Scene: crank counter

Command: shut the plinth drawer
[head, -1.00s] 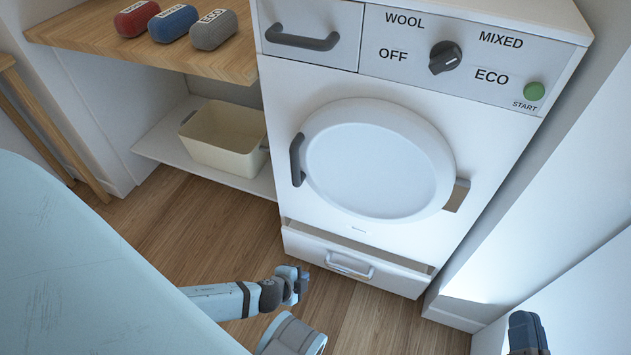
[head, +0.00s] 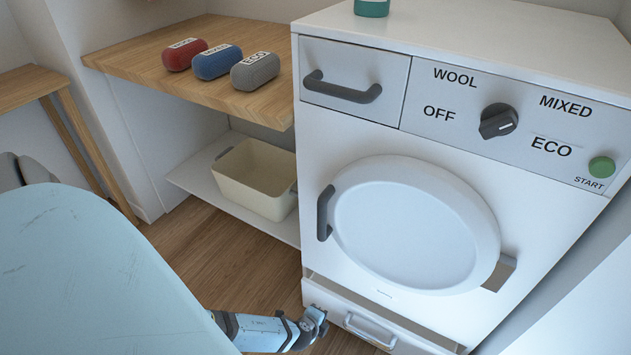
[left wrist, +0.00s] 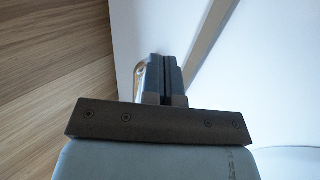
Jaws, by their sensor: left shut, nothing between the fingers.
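The plinth drawer (head: 338,313) is at the foot of the white washing machine (head: 317,235). It stands a little open, with a gap above its white front. Its grey bar handle (head: 369,331) shows at the bottom edge of the head view. My left gripper (head: 322,318) is low, by the left part of the drawer front and left of the handle. In the left wrist view my left gripper (left wrist: 163,62) is shut and empty, pointing at the white front, with the handle (left wrist: 140,78) just left of the fingers. I cannot tell whether the fingertips touch. My right gripper is out of view.
The round door (head: 410,235) above the drawer is shut. A cream bin (head: 256,180) sits on a low shelf to the left, under a wooden counter (head: 130,62) with red, blue and grey capsules. A pale blue surface (head: 90,280) fills the lower left.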

